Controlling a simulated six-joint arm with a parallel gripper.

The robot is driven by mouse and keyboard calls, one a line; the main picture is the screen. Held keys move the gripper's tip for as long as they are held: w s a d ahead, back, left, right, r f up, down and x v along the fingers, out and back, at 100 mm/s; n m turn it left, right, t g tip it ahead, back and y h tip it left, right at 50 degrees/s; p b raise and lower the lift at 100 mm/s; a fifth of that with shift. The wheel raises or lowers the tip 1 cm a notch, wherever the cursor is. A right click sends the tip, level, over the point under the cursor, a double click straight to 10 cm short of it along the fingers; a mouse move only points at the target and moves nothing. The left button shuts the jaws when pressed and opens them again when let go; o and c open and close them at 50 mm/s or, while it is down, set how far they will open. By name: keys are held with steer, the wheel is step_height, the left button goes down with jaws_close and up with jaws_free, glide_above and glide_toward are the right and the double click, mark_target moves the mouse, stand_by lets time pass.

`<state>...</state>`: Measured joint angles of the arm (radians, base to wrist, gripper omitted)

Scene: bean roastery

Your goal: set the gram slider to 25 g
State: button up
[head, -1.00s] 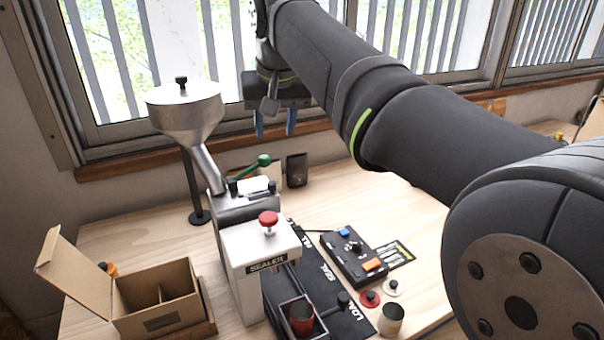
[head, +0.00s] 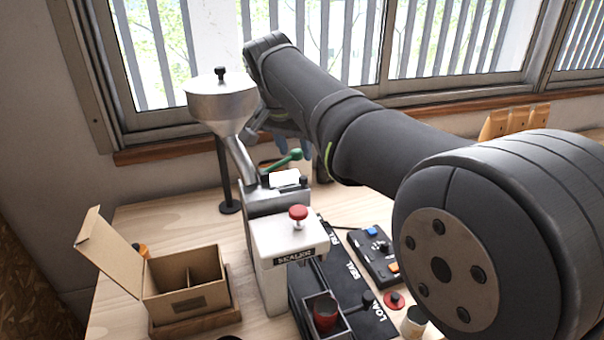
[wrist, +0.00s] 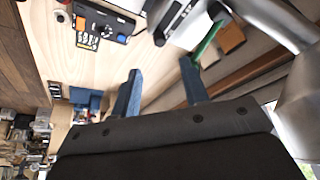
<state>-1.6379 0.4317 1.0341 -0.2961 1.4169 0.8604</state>
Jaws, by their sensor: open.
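The doser (head: 275,203) is a silver body under a metal hopper (head: 220,103). On its top are a white plate (head: 284,179), a small black knob (head: 303,181) and a green-handled lever (head: 283,162). I cannot make out a gram scale or which part is the slider. In the wrist view the green lever (wrist: 208,42) lies just beyond one finger. My gripper (wrist: 160,68) is open and empty, its blue fingers apart above the bench. In the head view it is behind the doser, largely hidden by my arm.
The white sealer (head: 290,245) with a red knob stands in front of the doser. A black rail holds a red cup (head: 325,313). A button box (head: 375,255) is to the right, an open carton (head: 185,285) at left. The window wall is close behind.

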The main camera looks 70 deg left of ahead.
mark_target(303, 177)
steer(key=x, duration=0.9)
steer(key=shift+w+f, duration=0.1)
steer(key=shift+f, duration=0.15)
jaws_close()
